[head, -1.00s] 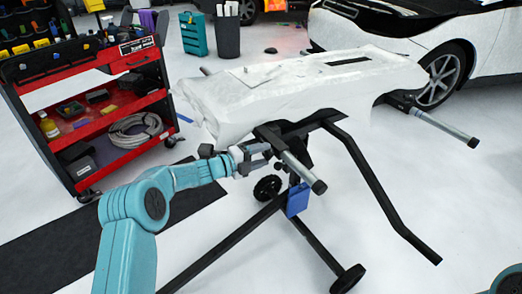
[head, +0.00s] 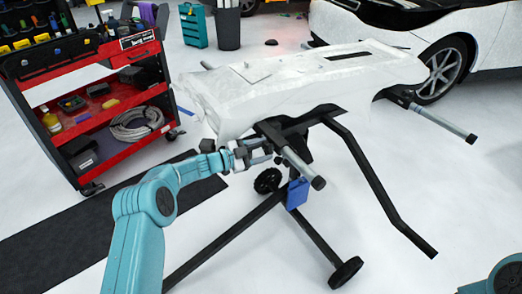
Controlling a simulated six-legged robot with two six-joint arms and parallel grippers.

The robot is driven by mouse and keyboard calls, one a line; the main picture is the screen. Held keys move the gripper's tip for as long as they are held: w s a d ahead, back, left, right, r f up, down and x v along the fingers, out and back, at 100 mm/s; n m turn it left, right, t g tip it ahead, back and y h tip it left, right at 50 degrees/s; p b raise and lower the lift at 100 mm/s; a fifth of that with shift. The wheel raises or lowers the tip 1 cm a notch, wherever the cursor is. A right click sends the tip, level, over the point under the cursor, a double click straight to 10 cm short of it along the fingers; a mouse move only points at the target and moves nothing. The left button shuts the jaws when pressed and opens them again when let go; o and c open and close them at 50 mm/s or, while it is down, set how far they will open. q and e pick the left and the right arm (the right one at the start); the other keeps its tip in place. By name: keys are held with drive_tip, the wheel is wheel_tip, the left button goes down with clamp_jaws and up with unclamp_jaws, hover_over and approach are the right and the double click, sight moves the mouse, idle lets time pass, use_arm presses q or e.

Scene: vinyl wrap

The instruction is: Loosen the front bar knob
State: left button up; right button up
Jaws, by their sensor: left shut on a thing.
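The work stand's front bar (head: 302,168) is a grey tube with a dark end cap, sticking out toward me from under a white-covered panel (head: 300,85). My left gripper (head: 266,152) is at the left of this bar, near its inner end under the panel. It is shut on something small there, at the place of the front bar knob. The fingers hide most of the knob, and whether it has turned cannot be seen. My right gripper is out of view; only a piece of my right arm shows at the lower right corner.
A red tool cart (head: 95,105) stands at the left by a black mat (head: 90,225). A white car (head: 480,45) is behind. Floor at the right is clear.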

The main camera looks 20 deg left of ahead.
use_arm(q)
drive_tip(key=n, duration=0.6)
drive_tip(key=shift+a+f+h+b, duration=0.1)
drive_tip(key=shift+h+b, duration=0.25)
drive_tip(key=shift+h, duration=0.05)
drive_tip(key=shift+n, duration=0.3)
drive_tip(key=o, duration=1)
drive_tip(key=p+v, duration=0.2)
drive_tip(key=v, duration=1.4)
drive_tip(key=shift+s+f, duration=0.1)
